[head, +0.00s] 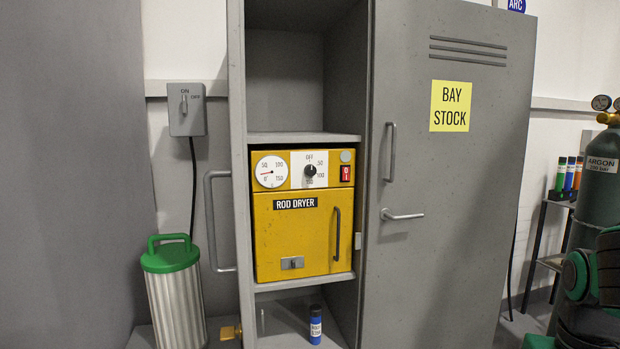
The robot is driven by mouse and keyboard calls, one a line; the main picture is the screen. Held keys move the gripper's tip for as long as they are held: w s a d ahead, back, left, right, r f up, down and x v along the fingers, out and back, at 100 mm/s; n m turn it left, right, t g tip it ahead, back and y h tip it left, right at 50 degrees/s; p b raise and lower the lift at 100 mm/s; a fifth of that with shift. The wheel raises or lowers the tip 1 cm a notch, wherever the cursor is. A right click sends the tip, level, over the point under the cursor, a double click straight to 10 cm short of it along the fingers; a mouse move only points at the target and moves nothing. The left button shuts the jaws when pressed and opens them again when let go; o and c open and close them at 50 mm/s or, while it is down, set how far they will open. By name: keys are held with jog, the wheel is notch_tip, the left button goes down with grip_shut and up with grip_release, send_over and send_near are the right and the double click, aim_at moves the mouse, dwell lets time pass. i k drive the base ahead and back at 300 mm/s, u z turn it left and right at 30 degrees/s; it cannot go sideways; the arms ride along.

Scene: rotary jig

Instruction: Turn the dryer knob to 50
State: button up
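The yellow rod dryer (290,242) sits on a shelf of an open grey cabinet in the head view. Its small black knob (310,171) is on a white scale plate at the top middle of the front. The scale has OFF at the top and small numbers around the knob, with what looks like 50 at the upper right. The knob's light mark appears to point up toward OFF, though it is small. A round white gauge (271,172) is left of the knob, its needle near the low end. My gripper is not in view.
A red switch (345,173) is right of the knob. The dryer door has a dark vertical handle (337,233). A grey door marked BAY STOCK (450,190) is on the right. A blue canister (315,326) stands below. The space before the dryer looks clear.

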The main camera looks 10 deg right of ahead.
aim_at(310, 169)
jog(key=k, duration=0.4)
jog(key=i, duration=1.25)
jog(key=z, duration=0.6)
